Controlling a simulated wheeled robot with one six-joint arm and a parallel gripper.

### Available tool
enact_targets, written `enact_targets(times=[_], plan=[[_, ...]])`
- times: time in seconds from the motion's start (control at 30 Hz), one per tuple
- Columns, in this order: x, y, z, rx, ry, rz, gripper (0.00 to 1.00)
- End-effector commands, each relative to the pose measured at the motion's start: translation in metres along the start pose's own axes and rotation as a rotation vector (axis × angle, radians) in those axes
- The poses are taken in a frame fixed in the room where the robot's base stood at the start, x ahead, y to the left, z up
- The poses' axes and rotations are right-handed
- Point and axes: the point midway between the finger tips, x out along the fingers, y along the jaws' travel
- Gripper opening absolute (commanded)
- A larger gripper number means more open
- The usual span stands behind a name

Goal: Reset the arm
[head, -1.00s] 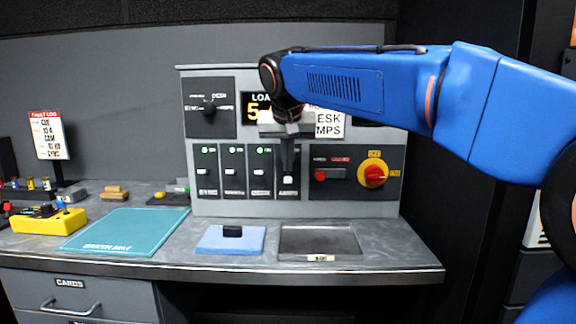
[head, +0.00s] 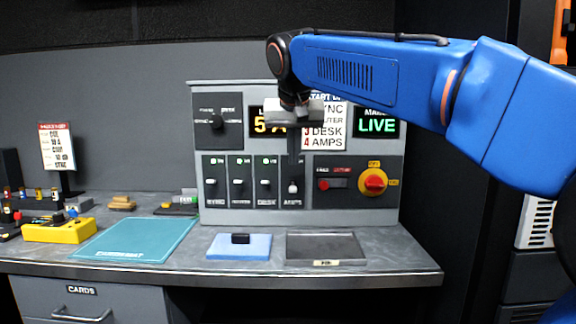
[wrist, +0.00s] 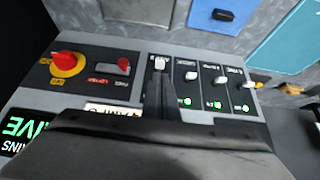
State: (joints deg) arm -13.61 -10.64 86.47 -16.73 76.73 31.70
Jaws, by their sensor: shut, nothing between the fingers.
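My gripper (head: 294,152) is shut and empty, pointing down in front of the grey control panel (head: 230,105). My blue arm reaches to it from the right, high across the panel. In the head view the fingers overlap the upper part of the rightmost switch (head: 293,188), labelled AMPS. In the wrist view the fingers (wrist: 160,83) end close to that switch's white lever (wrist: 159,63); I cannot tell whether they touch. That lever sits lower than the other three. Those three show green lights; any light above AMPS is hidden by the fingers.
A red knob on a yellow disc (head: 374,182) is right of the switches. A green LIVE display (head: 377,124) is above it. On the desk are a blue block (head: 238,248), a shallow grey tray (head: 325,247), a teal mat (head: 135,240) and a yellow box (head: 58,230). The air before the panel is otherwise clear.

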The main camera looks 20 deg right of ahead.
Motion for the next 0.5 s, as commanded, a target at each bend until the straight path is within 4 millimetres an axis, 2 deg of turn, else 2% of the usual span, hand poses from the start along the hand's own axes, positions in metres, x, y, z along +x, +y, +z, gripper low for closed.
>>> enact_targets(times=[0.2, 0.5], plan=[[-0.0104, 0.0051, -0.0018, 0.001, 0.0, 0.001, 0.0], [-0.0112, 0.0054, -0.0019, 0.001, 0.0, 0.001, 0.0]])
